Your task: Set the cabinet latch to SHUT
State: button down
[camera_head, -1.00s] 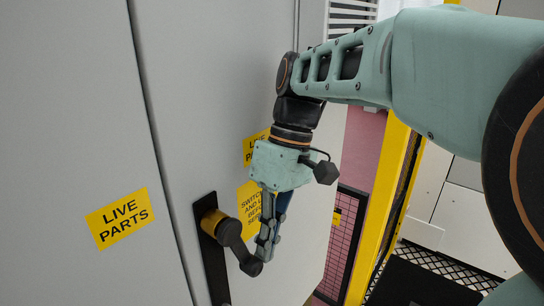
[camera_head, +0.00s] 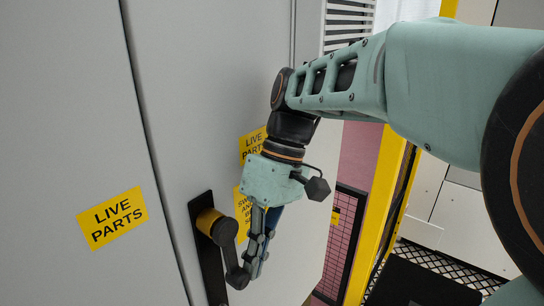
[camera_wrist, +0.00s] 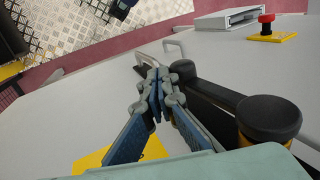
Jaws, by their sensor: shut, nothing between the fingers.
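The cabinet latch is a black crank lever (camera_head: 229,252) on a yellow-brown hub (camera_head: 206,221), mounted on a tall black plate (camera_head: 207,262) on the grey cabinet door. The lever hangs down and slightly right from its hub. My gripper (camera_head: 252,272) is shut and empty, its fingers pointing down beside the lever's right side near its lower end. They seem to touch it. In the wrist view the closed fingers (camera_wrist: 155,92) lie against or close to the lever (camera_wrist: 212,94), with its round hub end (camera_wrist: 268,118) at the right. No SHUT marking is readable.
Yellow "LIVE PARTS" labels (camera_head: 112,218) are on the cabinet (camera_head: 75,110). A yellow post (camera_head: 378,210) and a pink wall with a mesh panel (camera_head: 342,240) stand to the right. The wrist view shows a red button on a yellow base (camera_wrist: 267,24).

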jog(key=shift+r, duration=0.15)
notch_tip(320, 180, up, 10)
dwell(0.6)
jog(key=shift+f, duration=0.2)
